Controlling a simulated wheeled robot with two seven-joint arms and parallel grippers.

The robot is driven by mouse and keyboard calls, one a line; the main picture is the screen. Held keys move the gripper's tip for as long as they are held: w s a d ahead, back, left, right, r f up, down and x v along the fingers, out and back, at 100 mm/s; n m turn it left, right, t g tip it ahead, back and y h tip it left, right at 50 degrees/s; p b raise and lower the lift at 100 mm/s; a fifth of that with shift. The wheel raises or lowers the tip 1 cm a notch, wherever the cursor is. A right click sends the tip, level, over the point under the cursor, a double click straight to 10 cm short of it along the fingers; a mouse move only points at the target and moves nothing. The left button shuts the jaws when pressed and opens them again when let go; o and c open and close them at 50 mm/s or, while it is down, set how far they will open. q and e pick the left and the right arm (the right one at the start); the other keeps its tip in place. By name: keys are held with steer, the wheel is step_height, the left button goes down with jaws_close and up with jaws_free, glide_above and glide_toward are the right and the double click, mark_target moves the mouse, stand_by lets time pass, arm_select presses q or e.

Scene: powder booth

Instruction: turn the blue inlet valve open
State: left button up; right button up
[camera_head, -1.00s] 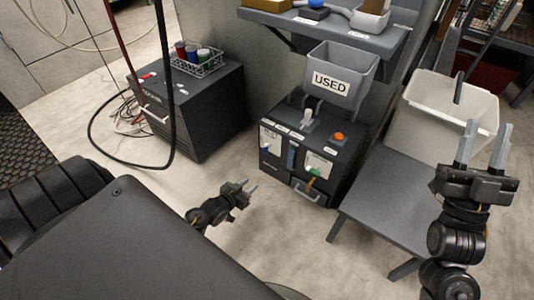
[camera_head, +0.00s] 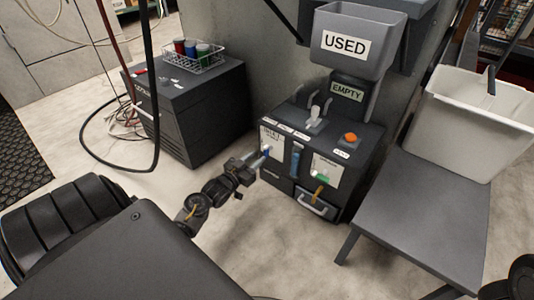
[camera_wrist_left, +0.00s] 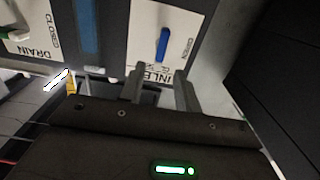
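The blue inlet valve (camera_wrist_left: 163,44) is a short blue handle on a white plate marked INLET, standing upright in the left wrist view. Small lettering sits beside and below it, only partly readable. In the head view the valve (camera_head: 266,151) shows small at the left of the dark machine's front. My left gripper (camera_wrist_left: 160,88) is open and empty, its two fingers pointing toward the plate, with the handle beyond and between them. In the head view this gripper (camera_head: 259,159) is close to the machine front; contact cannot be told. My right gripper is out of view.
The dark machine (camera_head: 345,204) also carries a blue strip (camera_head: 294,158), a green drain valve (camera_head: 322,180), and an orange button (camera_head: 350,137) on top. A USED bin (camera_head: 375,38) hangs above. A grey table (camera_head: 425,205) stands right, a black cabinet (camera_head: 190,118) left.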

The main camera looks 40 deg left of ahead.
mark_target(266, 149)
arm_select(q)
steer(key=w+b, duration=0.2)
steer(key=w, duration=0.3)
steer(key=shift+w+f, duration=0.15)
steer(key=shift+w, duration=0.15)
steer(key=shift+w+b, duration=0.4)
steer(key=shift+w, duration=0.1)
jaws_close()
